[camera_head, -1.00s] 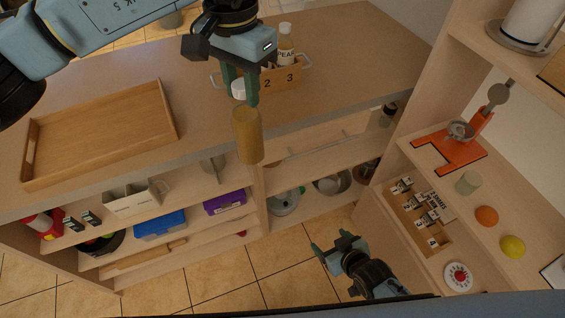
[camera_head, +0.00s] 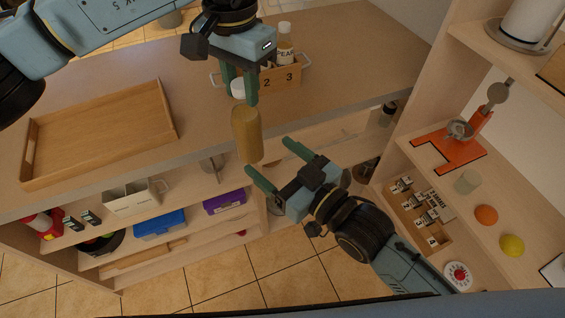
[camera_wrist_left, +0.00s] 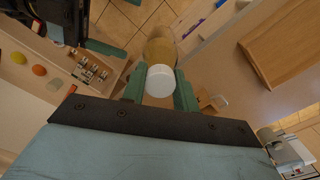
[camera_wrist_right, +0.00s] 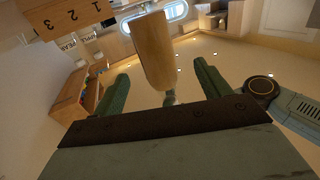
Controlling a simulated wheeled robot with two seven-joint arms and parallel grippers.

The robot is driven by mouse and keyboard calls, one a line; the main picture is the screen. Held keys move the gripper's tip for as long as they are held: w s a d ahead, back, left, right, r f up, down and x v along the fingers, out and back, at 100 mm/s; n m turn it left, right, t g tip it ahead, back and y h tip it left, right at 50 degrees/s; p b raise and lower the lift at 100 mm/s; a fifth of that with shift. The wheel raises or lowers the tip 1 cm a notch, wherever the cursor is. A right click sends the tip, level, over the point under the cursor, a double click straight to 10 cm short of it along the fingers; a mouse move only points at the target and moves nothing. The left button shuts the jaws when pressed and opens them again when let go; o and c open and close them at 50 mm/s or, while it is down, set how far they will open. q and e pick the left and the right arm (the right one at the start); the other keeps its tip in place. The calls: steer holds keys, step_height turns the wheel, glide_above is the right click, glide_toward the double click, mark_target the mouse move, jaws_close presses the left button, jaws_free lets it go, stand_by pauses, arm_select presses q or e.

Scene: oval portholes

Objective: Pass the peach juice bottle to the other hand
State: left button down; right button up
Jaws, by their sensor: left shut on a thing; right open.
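The peach juice bottle (camera_head: 246,134) is amber with a white cap (camera_wrist_left: 160,80). My left gripper (camera_head: 239,92) is shut on it near the cap and holds it in the air past the counter's front edge, body hanging down. My right gripper (camera_head: 270,160) is open and empty, just right of and below the bottle, with its fingers pointing toward it. In the right wrist view the bottle body (camera_wrist_right: 152,50) stands ahead of and between the open fingers, apart from them. No label is readable on it.
A wooden tray (camera_head: 100,135) lies on the counter at left. Shelves under the counter hold a blue box (camera_head: 160,224) and a purple box (camera_head: 225,203). An orange press (camera_head: 450,150) stands at right.

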mark_target(239, 130)
steer(key=x, duration=1)
steer(key=shift+w+a, duration=0.2)
steer(key=shift+w, duration=0.05)
arm_select(q)
steer(key=shift+w, duration=0.1)
arm_select(e)
steer(key=c, duration=1.2)
arm_select(q)
steer(key=c, duration=1.5)
jaws_free()
arm_select(e)
steer(key=shift+r, duration=0.1)
steer(key=shift+c, duration=1)
arm_select(q)
steer(key=o, duration=0.5)
